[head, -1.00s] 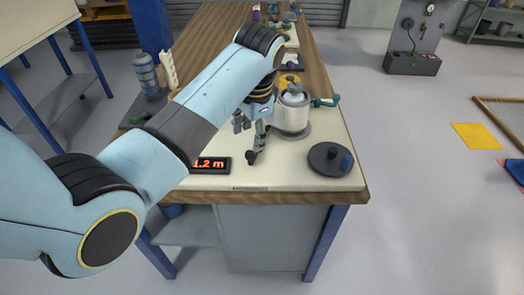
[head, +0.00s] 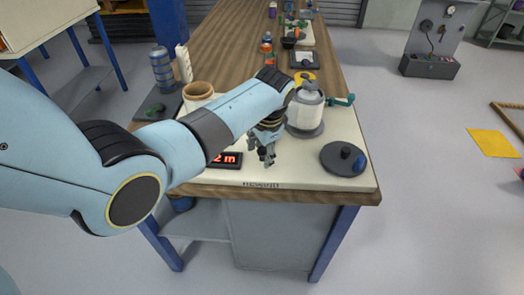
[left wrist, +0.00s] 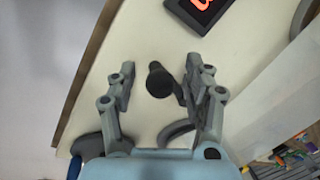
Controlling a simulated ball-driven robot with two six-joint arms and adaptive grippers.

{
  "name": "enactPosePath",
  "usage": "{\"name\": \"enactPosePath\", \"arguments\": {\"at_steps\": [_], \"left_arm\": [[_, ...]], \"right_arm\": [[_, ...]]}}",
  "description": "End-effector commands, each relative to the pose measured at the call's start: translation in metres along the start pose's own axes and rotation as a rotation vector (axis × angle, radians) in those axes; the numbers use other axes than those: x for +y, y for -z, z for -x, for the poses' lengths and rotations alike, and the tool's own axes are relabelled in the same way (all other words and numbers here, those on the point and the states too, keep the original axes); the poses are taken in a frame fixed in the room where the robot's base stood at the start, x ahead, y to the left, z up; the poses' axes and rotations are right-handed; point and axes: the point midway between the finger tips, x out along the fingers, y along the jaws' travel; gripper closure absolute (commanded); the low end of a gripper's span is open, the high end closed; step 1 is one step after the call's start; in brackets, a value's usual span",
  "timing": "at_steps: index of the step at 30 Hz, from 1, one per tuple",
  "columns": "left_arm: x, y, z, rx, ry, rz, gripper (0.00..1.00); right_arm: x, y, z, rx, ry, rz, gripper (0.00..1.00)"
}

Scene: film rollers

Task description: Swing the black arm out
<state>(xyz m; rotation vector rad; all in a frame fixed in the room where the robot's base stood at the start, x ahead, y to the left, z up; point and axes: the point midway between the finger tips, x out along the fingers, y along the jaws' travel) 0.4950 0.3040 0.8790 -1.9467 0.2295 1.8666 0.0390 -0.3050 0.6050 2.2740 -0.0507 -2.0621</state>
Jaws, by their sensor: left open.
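My left gripper (head: 267,152) is open over the cream board (head: 310,180), in front of a white roll (head: 305,115) on a grey stand. In the left wrist view, a black round-topped knob (left wrist: 159,80) shows between the open fingers (left wrist: 152,90), apart from both. In the head view my gripper hides this spot. The counter (head: 228,160) is partly behind my left arm. My right gripper is not in view.
A black disc (head: 343,158) with a knob lies at the board's right front. A teal handle (head: 343,100) sticks out right of the white roll. A brown core (head: 198,92) stands behind my arm. The board's front right is otherwise clear.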

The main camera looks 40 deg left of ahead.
Motion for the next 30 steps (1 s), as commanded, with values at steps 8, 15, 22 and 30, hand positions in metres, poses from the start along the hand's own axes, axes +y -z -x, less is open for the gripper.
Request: {"name": "enactPosePath", "arguments": {"at_steps": [8, 15, 22, 30], "left_arm": [[-0.0001, -0.0001, 0.0003, 0.0, 0.0, 0.0, 0.71], [-0.0001, -0.0002, 0.0003, 0.0, 0.0, 0.0, 1.0], [-0.0002, -0.0001, 0.0004, 0.0, 0.001, 0.0, 1.0], [0.0014, 0.0015, 0.0012, -0.005, 0.0, 0.028, 1.0]], "right_arm": [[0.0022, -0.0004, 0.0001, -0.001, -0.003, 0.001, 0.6], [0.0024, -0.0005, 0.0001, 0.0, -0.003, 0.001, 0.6], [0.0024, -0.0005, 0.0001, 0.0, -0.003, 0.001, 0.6], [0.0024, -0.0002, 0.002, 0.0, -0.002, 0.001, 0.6]]}}
